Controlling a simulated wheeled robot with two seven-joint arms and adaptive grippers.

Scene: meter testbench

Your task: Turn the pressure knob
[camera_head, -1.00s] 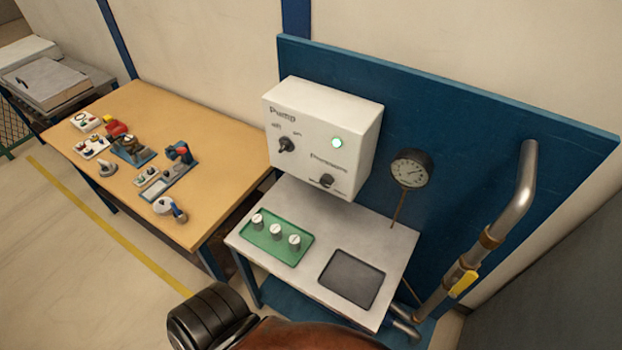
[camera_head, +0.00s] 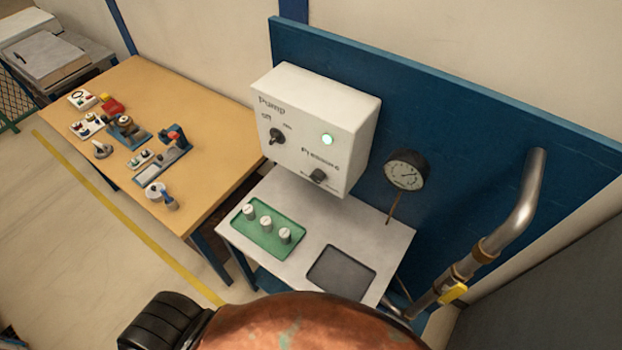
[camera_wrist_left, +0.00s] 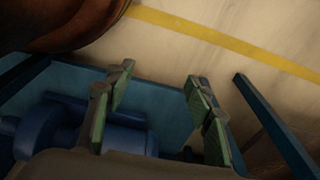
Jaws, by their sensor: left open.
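The pressure knob (camera_head: 318,176) is a small black knob low on the front of the white pump box (camera_head: 350,112), under the lettering for pressure. A second black knob (camera_head: 276,136), under the word Pump, sits at upper left on the same face. A green lamp (camera_head: 328,139) glows there. My left gripper (camera_wrist_left: 157,85) shows in the left wrist view with its two green-padded fingers apart and nothing between them. It points down at the floor, and no knob shows in that view. Neither gripper shows in the head view.
A round gauge (camera_head: 406,170) stands right of the box before the blue panel (camera_head: 440,115). Below are a grey bench (camera_head: 312,222), a green tray (camera_head: 262,243) with three white knobs, and a dark tray (camera_head: 341,271). A metal pipe (camera_head: 525,200) runs at right; a wooden table (camera_head: 200,105) at left.

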